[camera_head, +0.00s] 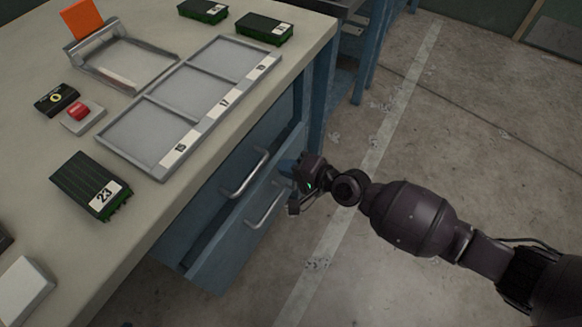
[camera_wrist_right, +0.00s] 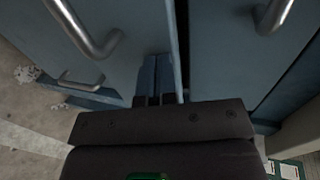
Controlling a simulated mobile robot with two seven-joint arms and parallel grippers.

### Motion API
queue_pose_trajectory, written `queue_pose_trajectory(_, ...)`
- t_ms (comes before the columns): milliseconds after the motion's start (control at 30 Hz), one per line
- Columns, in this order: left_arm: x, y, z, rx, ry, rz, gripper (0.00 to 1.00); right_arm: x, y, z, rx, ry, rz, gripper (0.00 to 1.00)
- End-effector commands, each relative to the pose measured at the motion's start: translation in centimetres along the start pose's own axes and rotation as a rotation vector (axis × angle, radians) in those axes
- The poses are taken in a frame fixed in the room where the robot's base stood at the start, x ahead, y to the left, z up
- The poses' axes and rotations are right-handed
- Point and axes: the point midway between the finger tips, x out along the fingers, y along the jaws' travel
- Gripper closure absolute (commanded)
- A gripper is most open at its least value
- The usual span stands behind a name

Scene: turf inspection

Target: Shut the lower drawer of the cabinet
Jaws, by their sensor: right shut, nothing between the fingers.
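The blue-grey cabinet (camera_head: 170,245) stands under the worktop. Its upper drawer (camera_head: 222,190) has a bar handle (camera_head: 246,176). The lower drawer (camera_head: 225,258) has its own handle (camera_head: 265,205) and its front stands out past the upper one. My right gripper (camera_head: 288,168) is shut and empty, by the far right end of the drawer fronts. In the right wrist view, its fingertips (camera_wrist_right: 156,84) are close to the edge of a drawer panel (camera_wrist_right: 140,35) with a handle (camera_wrist_right: 88,30); I cannot tell whether they touch. My left gripper is out of view.
The worktop (camera_head: 45,130) above carries a grey three-compartment tray (camera_head: 140,165), a metal holder (camera_head: 95,75), a red button box (camera_head: 82,118) and several green modules, one marked 23 (camera_head: 95,188). Open concrete floor (camera_head: 480,140) lies to the right.

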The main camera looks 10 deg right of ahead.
Motion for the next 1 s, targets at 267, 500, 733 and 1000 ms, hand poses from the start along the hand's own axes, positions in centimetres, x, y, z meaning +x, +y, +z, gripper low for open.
queue_pose_trajectory(267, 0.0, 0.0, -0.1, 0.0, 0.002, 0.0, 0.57, 1.2, -0.3, 0.0, 0.001, 0.001, -0.002, 1.0)
queue_pose_trajectory(500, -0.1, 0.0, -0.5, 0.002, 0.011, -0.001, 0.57, 4.0, -1.2, 0.0, 0.001, 0.001, -0.001, 1.0)
queue_pose_trajectory(733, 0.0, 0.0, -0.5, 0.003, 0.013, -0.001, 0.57, 4.5, -1.5, 0.0, 0.0, 0.001, -0.003, 1.0)
queue_pose_trajectory(1000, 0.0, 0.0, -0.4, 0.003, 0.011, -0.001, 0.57, 4.5, -1.7, 0.0, -0.001, 0.0, -0.006, 1.0)
